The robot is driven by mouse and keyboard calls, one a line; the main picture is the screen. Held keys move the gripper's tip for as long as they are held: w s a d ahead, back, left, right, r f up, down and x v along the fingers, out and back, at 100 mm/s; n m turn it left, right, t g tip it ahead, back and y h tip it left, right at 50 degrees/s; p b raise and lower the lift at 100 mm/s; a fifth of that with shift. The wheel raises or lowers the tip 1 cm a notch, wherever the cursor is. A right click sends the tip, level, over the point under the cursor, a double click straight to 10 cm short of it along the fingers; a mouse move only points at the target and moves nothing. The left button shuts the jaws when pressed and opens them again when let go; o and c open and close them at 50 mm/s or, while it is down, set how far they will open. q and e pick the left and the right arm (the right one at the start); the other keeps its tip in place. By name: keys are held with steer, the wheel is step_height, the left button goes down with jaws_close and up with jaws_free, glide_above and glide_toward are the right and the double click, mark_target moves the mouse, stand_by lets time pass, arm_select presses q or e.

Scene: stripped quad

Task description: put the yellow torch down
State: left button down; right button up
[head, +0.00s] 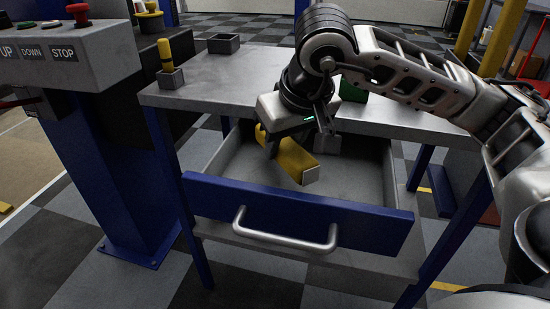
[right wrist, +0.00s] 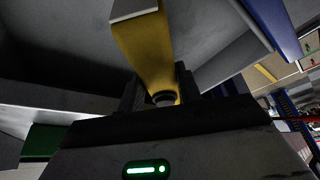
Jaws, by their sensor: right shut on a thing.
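The yellow torch (head: 292,158) is a yellow bar with a grey end, held inside the open drawer (head: 215,165) of the workbench. My right gripper (head: 290,143) reaches down over the drawer and is shut on the torch. The torch lies slantwise, its grey end towards the drawer front. In the right wrist view the torch (right wrist: 147,50) rises from between the dark fingers (right wrist: 157,92). I cannot tell whether it touches the drawer floor. My left gripper is not in view.
The grey bench top (head: 220,80) lies behind the drawer. On it stand a small grey bin (head: 224,43), another bin (head: 171,79) holding a yellow-and-black item, and a green object (head: 354,91). The blue drawer front (head: 290,212) has a metal handle (head: 285,236). A button panel (head: 60,55) stands left.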

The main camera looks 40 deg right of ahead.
mark_target(273, 167)
step_height(273, 167, down, 2)
steer(key=shift+f, duration=0.1)
steer(key=shift+w+f, duration=0.1)
steer(key=shift+f, duration=0.35)
steer(key=w, duration=0.3)
steer(key=shift+w+d, duration=0.15)
steer(key=shift+w, duration=0.25)
steer(key=shift+w+f+b, duration=0.1)
steer(key=shift+f+b, duration=0.3)
steer(key=shift+f, duration=0.1)
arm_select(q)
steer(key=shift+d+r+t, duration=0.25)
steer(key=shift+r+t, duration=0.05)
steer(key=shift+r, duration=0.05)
arm_select(e)
steer(key=shift+f, duration=0.1)
steer(key=shift+f, duration=0.2)
steer(key=o, duration=0.8)
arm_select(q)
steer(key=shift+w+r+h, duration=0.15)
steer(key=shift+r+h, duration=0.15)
arm_select(e)
steer(key=shift+o, duration=1.3)
